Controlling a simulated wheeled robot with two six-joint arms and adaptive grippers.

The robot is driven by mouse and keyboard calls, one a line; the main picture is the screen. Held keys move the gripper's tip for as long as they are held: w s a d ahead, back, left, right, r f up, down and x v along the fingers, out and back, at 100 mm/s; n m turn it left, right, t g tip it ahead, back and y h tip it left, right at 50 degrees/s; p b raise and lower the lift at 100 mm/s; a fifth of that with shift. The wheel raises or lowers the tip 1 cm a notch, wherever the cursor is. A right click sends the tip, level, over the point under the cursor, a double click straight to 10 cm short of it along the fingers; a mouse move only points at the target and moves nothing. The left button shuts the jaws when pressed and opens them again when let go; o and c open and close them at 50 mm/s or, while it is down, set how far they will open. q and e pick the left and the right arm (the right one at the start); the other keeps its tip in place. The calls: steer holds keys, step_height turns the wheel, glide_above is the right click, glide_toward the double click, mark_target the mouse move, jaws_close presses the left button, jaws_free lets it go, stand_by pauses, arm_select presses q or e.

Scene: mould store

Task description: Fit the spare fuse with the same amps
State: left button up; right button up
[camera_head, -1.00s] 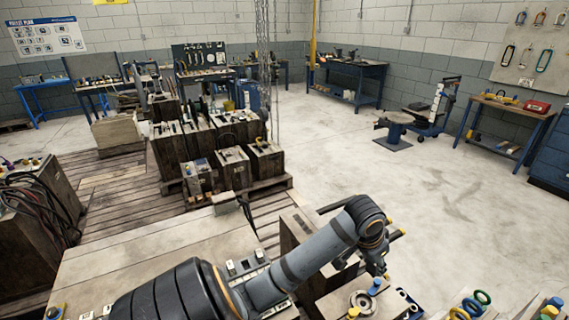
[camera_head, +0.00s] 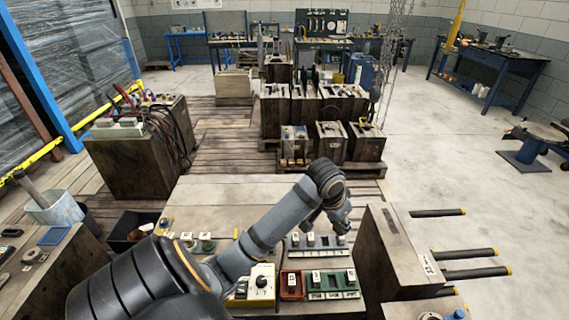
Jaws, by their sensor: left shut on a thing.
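My left arm reaches in from the bottom left over a wooden bench top (camera_head: 262,203). My left gripper (camera_head: 342,231) points down above the right end of a grey fuse strip (camera_head: 318,252). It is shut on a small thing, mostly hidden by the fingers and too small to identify. Several white-labelled pieces stand along the strip; I cannot read their amps. In front of it sit a green block (camera_head: 335,295) with labelled pieces, a small red-brown block (camera_head: 291,290) and a yellow-and-white box (camera_head: 262,281) with a black knob. My right gripper is not in view.
Small green round-based pieces (camera_head: 206,246) lie left on the bench. A tall dark block (camera_head: 405,245) with black rods (camera_head: 470,253) stands close right of the gripper. A cable-draped crate (camera_head: 130,163) stands at the left.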

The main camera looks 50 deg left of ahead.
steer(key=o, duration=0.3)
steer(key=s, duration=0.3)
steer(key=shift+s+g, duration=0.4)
arm_select(q)
steer(key=a+f+m+b, duration=0.1)
steer(key=f+m, duration=0.1)
steer(key=f, duration=0.1)
steer(key=w+a+f+m+h+b, duration=0.1)
steer(key=a+f+m+b, duration=0.1)
steer(key=f, duration=0.1)
steer(key=w+a+f+m+g+h+b, duration=0.1)
steer(key=a+f+m, duration=0.1)
steer(key=f+m, duration=0.1)
steer(key=shift+f+b, duration=0.4)
steer(key=shift+s+f+h, duration=0.1)
steer(key=shift+f+h, duration=0.2)
steer(key=shift+f, duration=0.25)
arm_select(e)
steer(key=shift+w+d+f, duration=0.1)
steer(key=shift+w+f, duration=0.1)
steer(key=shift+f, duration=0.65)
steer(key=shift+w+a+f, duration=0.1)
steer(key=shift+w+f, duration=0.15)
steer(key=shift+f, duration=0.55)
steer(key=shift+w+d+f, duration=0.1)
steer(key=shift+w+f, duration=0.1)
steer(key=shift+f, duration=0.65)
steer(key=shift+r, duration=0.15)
